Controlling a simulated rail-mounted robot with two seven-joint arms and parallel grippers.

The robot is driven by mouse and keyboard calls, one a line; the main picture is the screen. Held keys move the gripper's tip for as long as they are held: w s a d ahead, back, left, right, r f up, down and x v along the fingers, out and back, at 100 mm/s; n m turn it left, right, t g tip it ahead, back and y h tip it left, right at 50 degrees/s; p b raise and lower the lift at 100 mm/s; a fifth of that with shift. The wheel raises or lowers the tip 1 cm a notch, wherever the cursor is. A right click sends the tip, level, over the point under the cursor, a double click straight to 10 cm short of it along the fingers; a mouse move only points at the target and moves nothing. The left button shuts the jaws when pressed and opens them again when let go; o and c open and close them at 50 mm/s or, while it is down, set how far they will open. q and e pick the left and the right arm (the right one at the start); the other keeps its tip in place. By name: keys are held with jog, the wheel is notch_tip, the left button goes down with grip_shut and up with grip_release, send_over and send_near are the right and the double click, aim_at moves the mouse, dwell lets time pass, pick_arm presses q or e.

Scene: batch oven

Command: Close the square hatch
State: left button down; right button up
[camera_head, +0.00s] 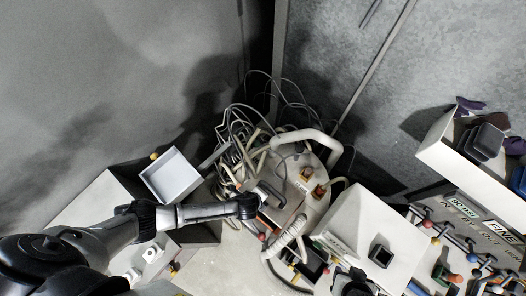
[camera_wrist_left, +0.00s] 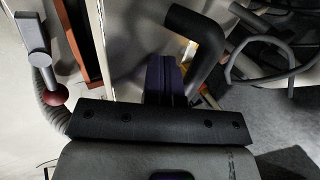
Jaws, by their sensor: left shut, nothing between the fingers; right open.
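A square, light grey, shallow tray-like panel (camera_head: 172,175), which looks like the square hatch, stands tilted out beside the pale box at the left. My left arm comes in from the lower left and passes below this panel. Its gripper end is around the pale round machine, apart from the panel. In the left wrist view, my left gripper (camera_wrist_left: 165,80) is shut and empty, near a dark bent handle (camera_wrist_left: 200,40). My right gripper (camera_head: 352,283) is at the bottom edge, partly cut off, dark and open.
A pale round machine (camera_head: 318,190) with a hooped handle and tangled cables stands in the middle. A white box (camera_head: 370,225) with a square dark opening is right of it. A panel of coloured knobs (camera_head: 465,240) fills the right. A red-knobbed lever (camera_wrist_left: 52,94) shows in the wrist view.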

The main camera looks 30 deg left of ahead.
pick_arm(q)
jog(key=s+a+f+b, duration=0.2)
jog(key=s+f+b, duration=0.1)
jog(key=f, duration=0.7)
jog(key=shift+s+b, duration=0.35)
jog(key=shift+s, duration=0.4)
jog(key=shift+s+f, duration=0.1)
jog(key=shift+f, duration=0.05)
notch_tip(320, 180, up, 6)
jog(key=p, duration=0.6)
jog(key=s+a+r+p, duration=0.1)
jog(key=s+r+p, duration=0.1)
jog(key=s, duration=0.6)
jog(key=shift+s+a+p, duration=0.2)
jog(key=shift+s+p, duration=0.05)
jog(key=shift+p, duration=0.55)
